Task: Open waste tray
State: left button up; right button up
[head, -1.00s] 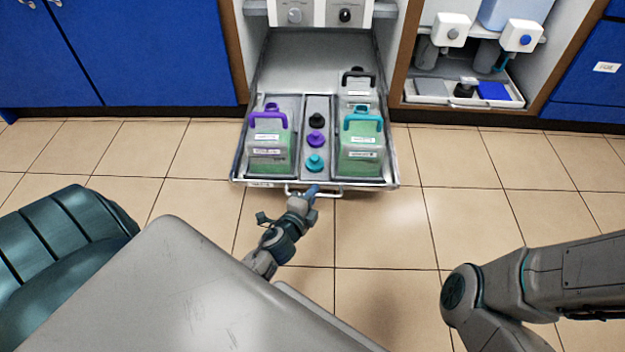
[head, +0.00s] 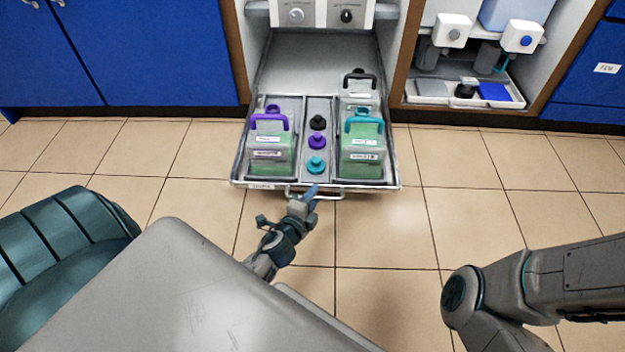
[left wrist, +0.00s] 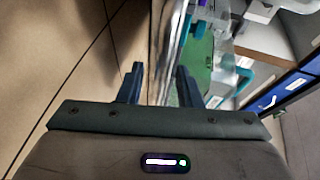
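The waste tray (head: 392,170) is pulled far out of the lower cabinet bay, over the floor. It bears a purple-handled jug (head: 268,150), a teal-handled jug (head: 362,152) and a black-handled jug (head: 358,88) behind. My left gripper (head: 311,193) is at the tray's front handle (head: 332,197). In the left wrist view its fingers (left wrist: 160,82) stand apart beside the tray front, with no clear grip on the bar between them. Whether a finger touches the handle is hard to tell. My right gripper is out of view.
Black, purple (head: 317,141) and teal caps sit in the tray's middle strip. Blue cabinets (head: 150,55) stand on the left. A bay on the right holds a small white tray (head: 430,101) with bottles. The tiled floor (head: 450,200) around the pulled-out tray is clear.

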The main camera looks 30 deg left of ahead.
pick_arm(q)
jog(key=v, duration=1)
jog(key=shift+s+b, duration=0.3)
jog(key=shift+b, duration=0.05)
